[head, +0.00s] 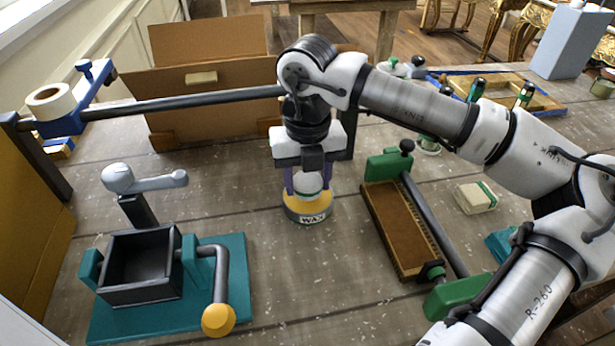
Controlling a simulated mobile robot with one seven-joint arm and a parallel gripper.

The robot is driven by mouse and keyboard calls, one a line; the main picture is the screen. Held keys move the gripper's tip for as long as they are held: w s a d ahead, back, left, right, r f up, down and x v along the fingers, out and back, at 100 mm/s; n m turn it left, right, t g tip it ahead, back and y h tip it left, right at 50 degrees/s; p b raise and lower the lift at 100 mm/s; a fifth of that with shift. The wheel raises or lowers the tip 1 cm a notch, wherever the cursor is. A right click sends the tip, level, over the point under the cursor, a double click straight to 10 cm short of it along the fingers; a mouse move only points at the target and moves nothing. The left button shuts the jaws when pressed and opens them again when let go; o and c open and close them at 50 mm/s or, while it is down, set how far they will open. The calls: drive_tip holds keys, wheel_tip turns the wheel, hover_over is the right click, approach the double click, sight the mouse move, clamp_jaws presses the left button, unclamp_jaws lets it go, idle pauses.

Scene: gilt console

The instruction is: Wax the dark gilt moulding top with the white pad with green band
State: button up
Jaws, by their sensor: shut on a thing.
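My gripper (308,188) points down with its purple fingers shut on a round white pad with a green band (308,182). The pad is over the yellow tin marked WAX (307,214). Its lower side is hidden, so I cannot tell whether it touches the wax. A long brown piece with a gold edge (396,230), which looks like the gilt moulding, lies right of the tin, between green clamp parts (389,165) with a dark bar (435,223) along its right side. My gripper is apart from it.
A teal-based crank device with a dark box (140,265) stands front left. A cream block with a green strip (475,197) lies right of the clamp. A cardboard box (215,90) and a long dark bar (180,103) are behind. Bare tabletop shows in front of the tin.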

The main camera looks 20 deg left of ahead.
sight(308, 179)
drive_tip(key=shift+f+b, duration=0.6)
drive_tip(key=shift+b, duration=0.3)
idle(1.9)
drive_tip(key=shift+r, duration=0.15)
drive_tip(key=shift+r+p, duration=1.8)
drive_tip(key=shift+r, duration=1.65)
